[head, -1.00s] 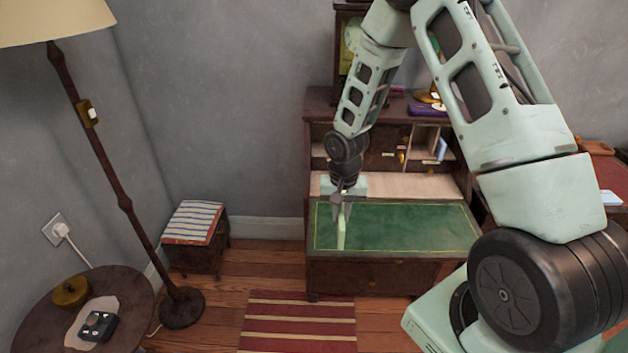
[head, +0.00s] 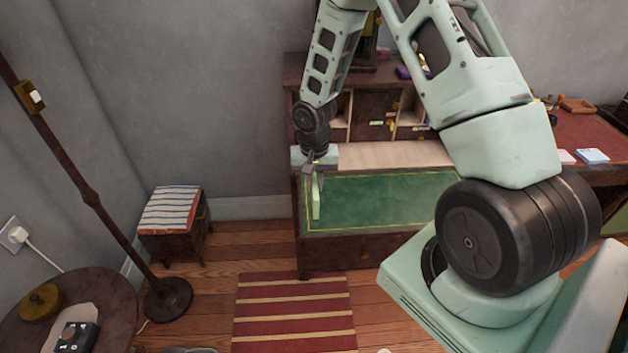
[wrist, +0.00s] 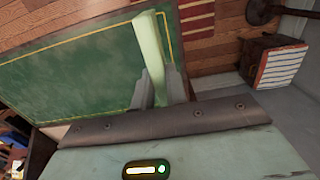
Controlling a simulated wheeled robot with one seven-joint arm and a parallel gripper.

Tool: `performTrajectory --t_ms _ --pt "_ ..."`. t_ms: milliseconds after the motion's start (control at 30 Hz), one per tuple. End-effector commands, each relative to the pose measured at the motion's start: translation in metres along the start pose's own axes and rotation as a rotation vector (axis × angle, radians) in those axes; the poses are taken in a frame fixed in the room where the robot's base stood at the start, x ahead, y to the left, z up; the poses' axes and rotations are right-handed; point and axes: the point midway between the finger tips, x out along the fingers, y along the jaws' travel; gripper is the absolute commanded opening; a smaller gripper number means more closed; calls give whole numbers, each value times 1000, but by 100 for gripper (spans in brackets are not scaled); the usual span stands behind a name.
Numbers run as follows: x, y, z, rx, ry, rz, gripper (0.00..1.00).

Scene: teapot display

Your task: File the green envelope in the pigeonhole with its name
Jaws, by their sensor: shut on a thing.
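My gripper (head: 318,178) is shut on the green envelope (head: 316,204), a pale green strip hanging below the fingers over the left end of the desk's green writing surface (head: 390,200). In the wrist view the envelope (wrist: 150,52) stands between the two fingertips (wrist: 158,90), seen nearly edge-on. No name on it can be read. The pigeonholes (head: 375,112) are at the back of the desk, behind and to the right of my gripper. Small labels show there but are too small to read. My arm hides part of them.
A striped-top stool (head: 172,208) stands left of the desk. A floor lamp (head: 100,205) and a round side table (head: 110,300) are at the far left. A striped rug (head: 294,318) lies in front. A red-topped table (head: 580,130) stands at the right.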

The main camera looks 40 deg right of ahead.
Motion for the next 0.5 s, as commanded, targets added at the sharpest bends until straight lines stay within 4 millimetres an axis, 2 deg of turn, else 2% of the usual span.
performTrajectory --t_ms 33,200,500 --pt "9 0 0 -1 0 0 0" --pt "26 0 0 0 -1 0 0" --pt "47 0 0 1 -1 0 0"
